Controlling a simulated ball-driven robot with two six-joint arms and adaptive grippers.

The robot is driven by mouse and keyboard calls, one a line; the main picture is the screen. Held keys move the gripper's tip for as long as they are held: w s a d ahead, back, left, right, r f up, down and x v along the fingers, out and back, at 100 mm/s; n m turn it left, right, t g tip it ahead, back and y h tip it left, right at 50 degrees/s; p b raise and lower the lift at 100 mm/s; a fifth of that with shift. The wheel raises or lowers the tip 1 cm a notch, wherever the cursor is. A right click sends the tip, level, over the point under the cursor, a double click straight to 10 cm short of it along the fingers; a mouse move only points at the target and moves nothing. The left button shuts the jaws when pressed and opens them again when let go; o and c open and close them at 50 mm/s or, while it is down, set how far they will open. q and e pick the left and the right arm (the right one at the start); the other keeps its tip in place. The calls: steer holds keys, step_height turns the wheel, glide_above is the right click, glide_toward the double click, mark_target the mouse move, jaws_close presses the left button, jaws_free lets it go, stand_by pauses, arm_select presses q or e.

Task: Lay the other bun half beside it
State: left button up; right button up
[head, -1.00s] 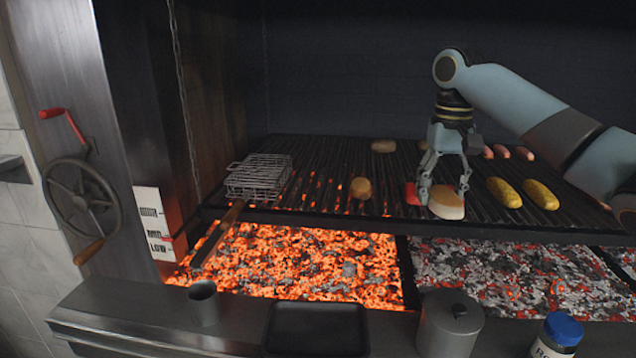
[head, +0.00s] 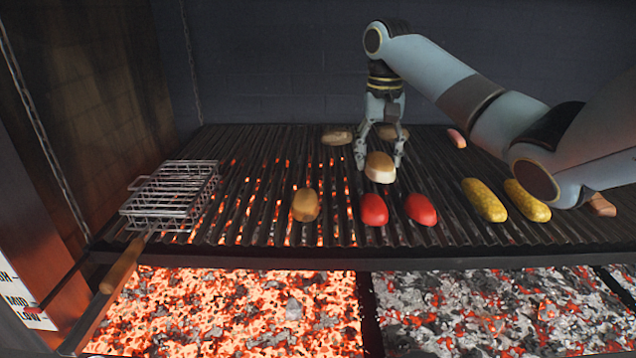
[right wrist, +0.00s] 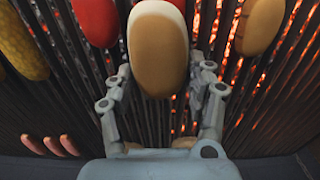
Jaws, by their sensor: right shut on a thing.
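My right gripper (head: 380,162) is shut on a pale bun half (head: 380,167) with a tan edge. It holds this over the grill, behind the two red pieces; I cannot tell the gap below it. A browner, rounded bun-like piece (head: 305,205) lies front left on the grate, also at the upper right of the right wrist view (right wrist: 260,25). Another (head: 337,136) lies at the back, and one (head: 390,131) is partly hidden behind the gripper. My left gripper is not in view.
Two red pieces (head: 374,210) (head: 420,208) and two yellow corn cobs (head: 484,200) (head: 527,200) lie along the front of the grate (head: 270,225). Sausages (head: 457,138) lie at right. A wire basket (head: 170,195) stands at left. Grate between basket and brown piece is bare.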

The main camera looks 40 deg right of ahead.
glide_above(342, 196)
step_height(342, 196, down, 4)
steer(key=shift+d+p, duration=0.15)
steer(key=shift+p, duration=0.15)
steer(key=shift+w+f, duration=0.1)
steer(key=shift+f, duration=0.05)
step_height(342, 196, down, 4)
steer(key=shift+p, duration=0.35)
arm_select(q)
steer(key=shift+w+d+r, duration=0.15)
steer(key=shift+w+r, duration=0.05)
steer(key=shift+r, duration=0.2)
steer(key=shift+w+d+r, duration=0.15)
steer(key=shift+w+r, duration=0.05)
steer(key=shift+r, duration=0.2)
arm_select(e)
steer(key=o, duration=0.8)
steer(key=shift+f, duration=0.1)
arm_select(q)
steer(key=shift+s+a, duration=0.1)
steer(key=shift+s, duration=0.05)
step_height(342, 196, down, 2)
steer(key=shift+b, duration=1)
arm_select(e)
step_height(342, 196, up, 12)
